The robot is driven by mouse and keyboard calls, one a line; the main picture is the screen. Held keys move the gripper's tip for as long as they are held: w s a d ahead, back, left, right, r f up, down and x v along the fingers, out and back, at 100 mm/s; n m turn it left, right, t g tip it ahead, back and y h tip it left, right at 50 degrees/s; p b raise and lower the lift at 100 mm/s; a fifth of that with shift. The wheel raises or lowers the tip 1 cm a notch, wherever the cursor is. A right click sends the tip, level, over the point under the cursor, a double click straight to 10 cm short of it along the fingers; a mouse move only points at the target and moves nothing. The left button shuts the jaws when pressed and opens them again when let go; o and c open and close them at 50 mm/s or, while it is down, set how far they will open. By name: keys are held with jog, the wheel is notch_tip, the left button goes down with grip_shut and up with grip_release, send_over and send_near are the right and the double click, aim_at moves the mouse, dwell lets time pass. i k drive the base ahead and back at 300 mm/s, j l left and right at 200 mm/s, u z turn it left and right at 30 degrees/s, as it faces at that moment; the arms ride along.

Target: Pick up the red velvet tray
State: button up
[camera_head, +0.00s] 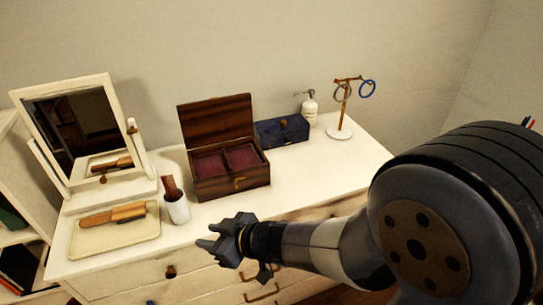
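The red velvet tray (212,168) sits inside an open wooden jewellery box (231,182) on the white dresser top. It shows as a dark red lining with two compartments side by side. The box lid stands up at the back, and the box walls hide the tray's sides. My gripper (205,235) is in front of the box, near the dresser's front edge, pointing left.
A white cup (177,209) with a brown-handled item stands left of the box. Further left are a mirror (75,125) and a cream tray (90,238) holding a brush. A blue box (282,131), white bottle (309,112) and jewellery stand (339,131) are at right. The dresser's right front is clear.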

aim_at(223, 161)
jog(key=i+j+z, duration=0.1)
jog(key=j+z, duration=0.6)
jog(key=z, duration=0.25)
jog(key=j+z, duration=0.45)
jog(key=k+j, duration=0.1)
jog(key=j, duration=0.4)
